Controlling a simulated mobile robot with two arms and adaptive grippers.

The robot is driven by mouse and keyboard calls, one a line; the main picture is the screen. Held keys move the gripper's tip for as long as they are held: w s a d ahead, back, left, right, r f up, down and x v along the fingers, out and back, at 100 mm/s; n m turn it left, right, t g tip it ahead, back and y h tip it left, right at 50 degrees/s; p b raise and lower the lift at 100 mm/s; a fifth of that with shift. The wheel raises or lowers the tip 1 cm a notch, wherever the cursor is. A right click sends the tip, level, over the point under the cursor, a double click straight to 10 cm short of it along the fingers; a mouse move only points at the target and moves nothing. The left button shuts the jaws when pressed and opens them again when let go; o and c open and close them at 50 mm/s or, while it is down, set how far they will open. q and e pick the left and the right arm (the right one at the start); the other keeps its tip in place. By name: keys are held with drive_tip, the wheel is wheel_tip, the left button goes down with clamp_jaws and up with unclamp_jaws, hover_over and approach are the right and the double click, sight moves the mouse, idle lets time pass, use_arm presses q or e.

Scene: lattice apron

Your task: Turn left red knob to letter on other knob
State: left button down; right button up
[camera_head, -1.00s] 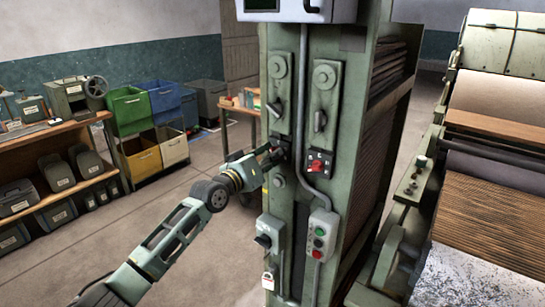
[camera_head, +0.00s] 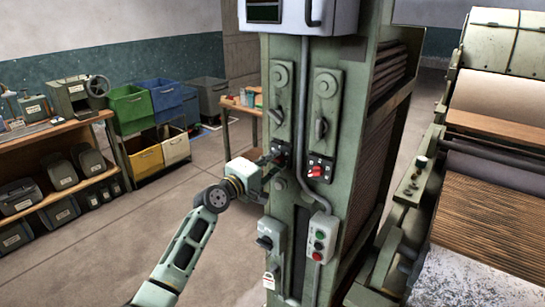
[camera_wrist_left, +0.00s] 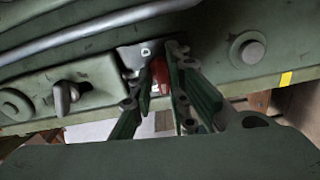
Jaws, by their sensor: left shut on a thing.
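My left gripper (camera_head: 271,158) is at the left knob plate (camera_head: 282,149) on the green machine column. In the left wrist view the fingers of my left gripper (camera_wrist_left: 165,75) are closed on the left red knob (camera_wrist_left: 159,76). Fingers hide part of the knob and most of its plate's letters; one white mark shows beside them. The other red knob (camera_head: 316,171) sits to the right on a black plate (camera_head: 320,167) with small white letters, too small to read here. My right gripper is not in view.
A grey conduit (camera_head: 302,100) runs down the column between the two knobs. A push-button box (camera_head: 322,238) and a rotary switch (camera_head: 265,242) are below. A shelf (camera_head: 60,130) and coloured bins (camera_head: 150,110) stand at the left. The floor between is clear.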

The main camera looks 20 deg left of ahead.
use_arm(q)
drive_tip(key=shift+f+n+p, duration=0.1)
drive_tip(key=shift+n+p, duration=1.7)
drive_tip(key=shift+n, duration=1.8)
drive_tip(key=c, duration=1.8)
unclamp_jaws()
drive_tip(key=shift+w+d, duration=0.1)
drive_tip(key=shift+s+a+f, duration=0.15)
drive_tip(key=shift+s+a, duration=0.05)
drive_tip(key=shift+s, duration=0.25)
drive_tip(key=v, duration=1.1)
